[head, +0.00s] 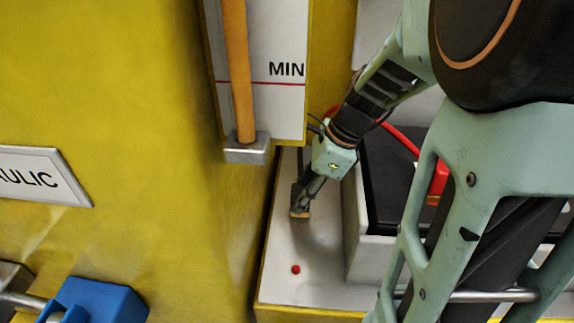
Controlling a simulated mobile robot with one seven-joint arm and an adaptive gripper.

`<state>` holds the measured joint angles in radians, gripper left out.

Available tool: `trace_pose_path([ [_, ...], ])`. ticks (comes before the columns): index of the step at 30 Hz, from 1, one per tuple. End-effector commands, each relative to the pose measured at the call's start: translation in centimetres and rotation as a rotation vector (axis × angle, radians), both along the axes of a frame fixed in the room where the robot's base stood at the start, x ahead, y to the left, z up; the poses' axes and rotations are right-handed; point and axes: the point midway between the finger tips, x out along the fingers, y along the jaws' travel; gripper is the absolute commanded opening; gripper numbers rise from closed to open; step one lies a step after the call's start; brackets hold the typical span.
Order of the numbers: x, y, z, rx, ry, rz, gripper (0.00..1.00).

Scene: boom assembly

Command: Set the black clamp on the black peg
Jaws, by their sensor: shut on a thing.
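My gripper (311,188) reaches down over a pale ledge in the head view, with its pale green body above its fingers. It is shut on the black clamp (297,194), a small dark piece with a brownish tip pointing down. The clamp is close above the ledge; I cannot tell whether it touches anything. No black peg can be made out; it may be hidden under the clamp or behind my arm. A small red peg (295,269) stands on the ledge, nearer than the clamp and apart from it.
A black-topped box (385,190) stands right of the gripper. A red cable (401,138) leads to a red clamp (439,178), partly behind my arm. A yellow wall (205,190) and a gauge with a grey block (246,149) border the left. The ledge (318,270) is clear around the red peg.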

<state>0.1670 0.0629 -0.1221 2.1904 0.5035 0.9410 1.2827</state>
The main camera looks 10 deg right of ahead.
Motion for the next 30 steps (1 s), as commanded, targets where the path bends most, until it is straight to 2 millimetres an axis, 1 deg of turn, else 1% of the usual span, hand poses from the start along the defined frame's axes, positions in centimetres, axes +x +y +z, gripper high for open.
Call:
trace_pose_path([
  [1, -0.2, -0.2, -0.1, -0.002, 0.004, -0.004, 0.0],
  [17, -0.3, -0.4, -0.4, -0.002, 0.008, -0.006, 0.0],
  [30, -0.4, -0.5, -1.4, -0.002, 0.011, -0.008, 0.0],
])
